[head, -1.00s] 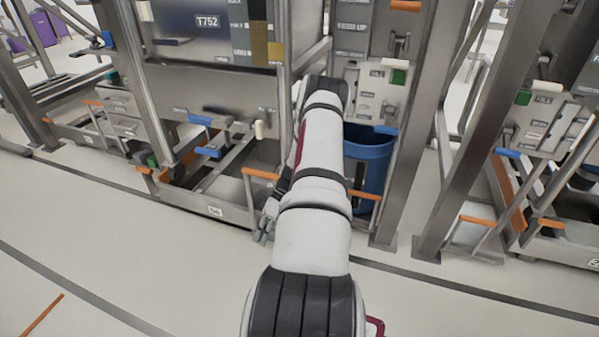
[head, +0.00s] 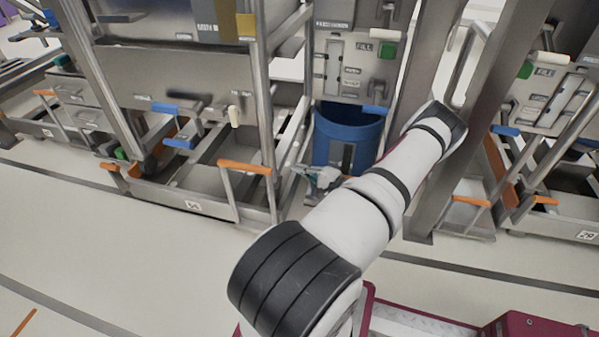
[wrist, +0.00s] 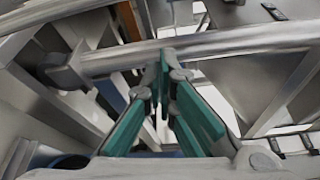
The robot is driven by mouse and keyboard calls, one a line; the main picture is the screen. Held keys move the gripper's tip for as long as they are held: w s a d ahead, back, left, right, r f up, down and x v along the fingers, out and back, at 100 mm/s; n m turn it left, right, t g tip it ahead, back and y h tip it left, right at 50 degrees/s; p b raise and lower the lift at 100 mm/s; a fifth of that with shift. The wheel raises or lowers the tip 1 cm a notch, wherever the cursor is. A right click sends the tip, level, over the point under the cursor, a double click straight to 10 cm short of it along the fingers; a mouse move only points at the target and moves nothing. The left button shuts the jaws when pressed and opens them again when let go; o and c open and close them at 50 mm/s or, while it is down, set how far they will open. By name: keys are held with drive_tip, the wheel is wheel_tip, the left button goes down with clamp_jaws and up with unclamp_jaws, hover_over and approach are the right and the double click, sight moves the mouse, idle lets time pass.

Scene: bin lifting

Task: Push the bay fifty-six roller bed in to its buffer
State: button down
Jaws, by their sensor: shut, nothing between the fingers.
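A low metal roller bed frame (head: 150,189) stands at floor level in the left bay, with a small white number plate (head: 193,206) on its front that I cannot read surely. An orange-topped handle (head: 245,167) rises at its right front, and another orange grip (head: 122,171) is at its left. My gripper (head: 312,174) is just right of the right handle, in front of a blue bin. In the wrist view its green-padded fingers (wrist: 170,68) meet at the tips, empty, close to a grey metal bar (wrist: 210,45); contact is unclear.
The blue bin (head: 347,135) stands behind my gripper, under a panel with a green FILL button (head: 388,50). A steel post (head: 440,150) is close to my forearm. Another bed with a number plate (head: 587,235) lies at the right. The floor in front (head: 90,240) is clear.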

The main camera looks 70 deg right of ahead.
drive_tip(key=w+a+b, duration=0.2)
drive_tip(key=w, duration=0.4)
drive_tip(key=shift+w+r+b, duration=0.15)
drive_tip(key=shift+w+b, duration=0.15)
drive_tip(key=shift+b, duration=0.05)
drive_tip(key=shift+a, duration=0.15)
